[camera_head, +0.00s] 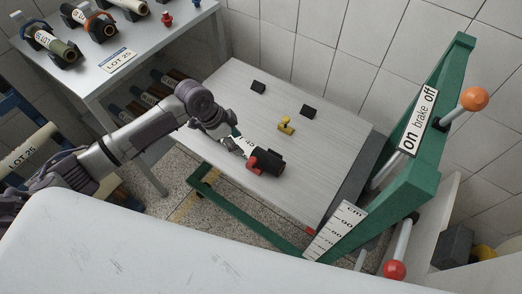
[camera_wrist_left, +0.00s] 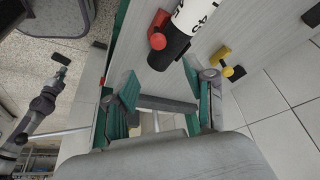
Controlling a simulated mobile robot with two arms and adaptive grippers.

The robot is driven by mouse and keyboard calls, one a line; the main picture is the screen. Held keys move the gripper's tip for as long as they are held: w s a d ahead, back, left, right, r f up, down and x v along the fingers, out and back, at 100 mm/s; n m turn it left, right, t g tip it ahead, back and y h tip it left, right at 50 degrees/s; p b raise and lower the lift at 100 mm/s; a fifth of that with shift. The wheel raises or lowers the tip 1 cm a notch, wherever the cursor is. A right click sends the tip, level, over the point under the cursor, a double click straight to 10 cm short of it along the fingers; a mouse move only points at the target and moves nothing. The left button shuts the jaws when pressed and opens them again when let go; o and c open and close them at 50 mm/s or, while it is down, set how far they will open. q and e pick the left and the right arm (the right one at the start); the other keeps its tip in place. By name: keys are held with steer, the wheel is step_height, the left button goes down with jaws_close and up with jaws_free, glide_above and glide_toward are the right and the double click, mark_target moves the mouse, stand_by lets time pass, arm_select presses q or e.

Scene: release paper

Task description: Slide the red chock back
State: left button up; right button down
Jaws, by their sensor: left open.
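The red chock (camera_head: 252,163) is on the trolley's grey platform (camera_head: 240,80), against the near-left side of a dark roll (camera_head: 270,160) with a white label. In the left wrist view, the red chock (camera_wrist_left: 158,32) shows beside the roll's black end (camera_wrist_left: 168,52). A yellow chock (camera_head: 286,125) is on the platform behind the roll. My left gripper (camera_head: 236,143) is open and empty, close to the roll's label end; its fingers (camera_wrist_left: 168,78) are spread in the wrist view. My right gripper (camera_wrist_left: 61,66) appears small at the left of the wrist view; its opening is unclear.
Two black blocks (camera_head: 258,87) (camera_head: 309,111) are on the platform. A green frame (camera_head: 416,180) with a brake sign (camera_head: 417,122), orange knob (camera_head: 474,99) and red knob (camera_head: 394,269) stands at right. A table (camera_head: 130,60) with rolls is at upper left. The platform's far part is mostly clear.

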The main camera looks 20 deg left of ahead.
arm_select(q)
glide_toward(252, 159)
steer(key=f, duration=0.1)
steer(key=x, duration=0.4)
steer(key=p+x, duration=0.1)
steer(key=x, duration=0.3)
steer(key=shift+d+f, duration=0.1)
steer(key=shift+d, duration=0.2)
steer(key=shift+w+d+f, duration=0.15)
steer(key=shift+d+f, duration=0.05)
steer(key=shift+f, duration=0.35)
arm_select(e)
steer(key=shift+s+a+r, duration=0.55)
steer(key=shift+a, duration=0.1)
steer(key=shift+s, duration=0.1)
arm_select(q)
steer(key=c, duration=0.9)
jaws_close()
arm_select(e)
steer(key=shift+s+a, duration=0.15)
steer(key=shift+a, duration=0.2)
